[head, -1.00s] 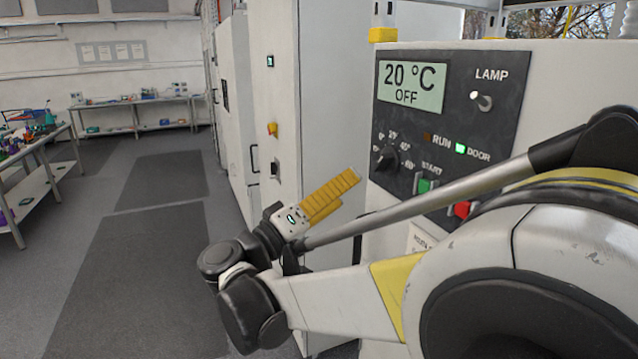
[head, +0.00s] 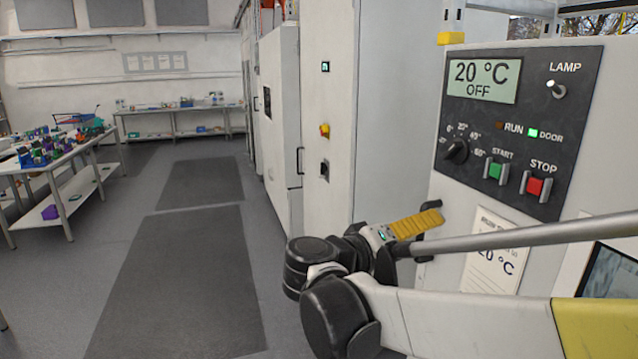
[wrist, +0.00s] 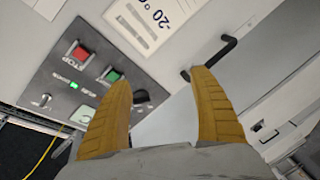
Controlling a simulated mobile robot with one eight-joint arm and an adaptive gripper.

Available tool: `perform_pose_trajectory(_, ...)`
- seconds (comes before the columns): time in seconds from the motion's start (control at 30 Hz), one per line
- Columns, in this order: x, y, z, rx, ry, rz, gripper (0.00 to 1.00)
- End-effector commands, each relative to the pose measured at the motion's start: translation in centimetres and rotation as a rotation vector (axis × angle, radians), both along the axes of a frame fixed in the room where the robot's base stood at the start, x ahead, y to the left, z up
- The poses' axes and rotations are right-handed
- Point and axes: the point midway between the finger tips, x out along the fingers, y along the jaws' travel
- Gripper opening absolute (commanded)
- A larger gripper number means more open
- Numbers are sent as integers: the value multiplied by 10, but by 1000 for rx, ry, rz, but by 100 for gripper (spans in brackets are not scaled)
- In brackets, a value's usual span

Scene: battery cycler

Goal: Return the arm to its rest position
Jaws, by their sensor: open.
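My arm reaches in from the lower right of the head view. My gripper (head: 418,224) has yellow ribbed fingers that point right, towards the white cabinet front below the control panel (head: 520,120). In the wrist view my gripper (wrist: 160,105) is open, its two yellow fingers wide apart with nothing between them. A black door handle (wrist: 212,58) shows beyond the fingertips, close to the right one. I cannot tell whether they touch.
The panel display (head: 482,81) reads 20 °C OFF, above a green START button (head: 496,170) and a red STOP button (head: 537,186). A tall white cabinet (head: 325,120) stands behind my wrist. A workbench (head: 70,165) stands at left, with clear floor between.

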Motion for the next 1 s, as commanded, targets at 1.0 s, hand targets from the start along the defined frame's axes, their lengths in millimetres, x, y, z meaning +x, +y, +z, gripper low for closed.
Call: perform_pose_trajectory(1.0, -210, -1, -313, 1138, 249, 301, 72)
